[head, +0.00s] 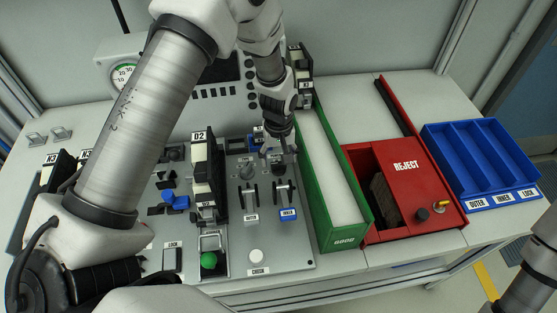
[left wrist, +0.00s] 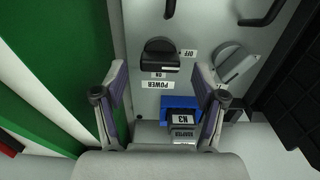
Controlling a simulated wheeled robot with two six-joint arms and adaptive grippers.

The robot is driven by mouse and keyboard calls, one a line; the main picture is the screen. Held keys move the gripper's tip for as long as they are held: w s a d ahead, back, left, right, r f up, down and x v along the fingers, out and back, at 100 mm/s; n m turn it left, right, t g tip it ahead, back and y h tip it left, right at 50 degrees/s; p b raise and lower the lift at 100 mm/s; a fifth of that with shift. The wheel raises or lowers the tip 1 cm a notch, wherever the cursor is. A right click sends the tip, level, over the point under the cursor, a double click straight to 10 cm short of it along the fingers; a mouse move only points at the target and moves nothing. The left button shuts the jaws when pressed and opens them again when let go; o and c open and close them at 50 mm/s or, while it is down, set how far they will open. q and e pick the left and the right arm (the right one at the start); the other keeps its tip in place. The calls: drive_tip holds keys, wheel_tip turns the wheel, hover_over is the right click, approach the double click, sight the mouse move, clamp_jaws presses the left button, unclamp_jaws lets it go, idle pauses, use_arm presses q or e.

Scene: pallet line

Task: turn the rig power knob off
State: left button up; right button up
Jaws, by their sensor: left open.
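The rig power knob (left wrist: 160,52) is black and sits on the grey panel in the left wrist view, above the POWER label (left wrist: 157,85). ON and OFF labels lie near it; I cannot tell for sure which one its pointer faces. My left gripper (left wrist: 159,70) is open, with its two fingers apart on either side of the knob's area and nothing held between them. In the head view the left gripper (head: 278,152) hangs over the panel's upper right part and hides the knob. I cannot tell whether the fingers touch it.
A grey selector knob (left wrist: 234,64) sits beside the power knob. A blue adapter block (left wrist: 180,104) is close by. The green-walled bin (head: 368,219) borders the panel, with the red REJECT box (head: 405,167) and blue tray (head: 455,135) beyond. Black handles stand in front.

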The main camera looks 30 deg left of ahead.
sight(279, 163)
use_arm(q)
wheel_tip(279, 163, up, 10)
drive_tip(key=shift+r, duration=0.15)
idle(0.4)
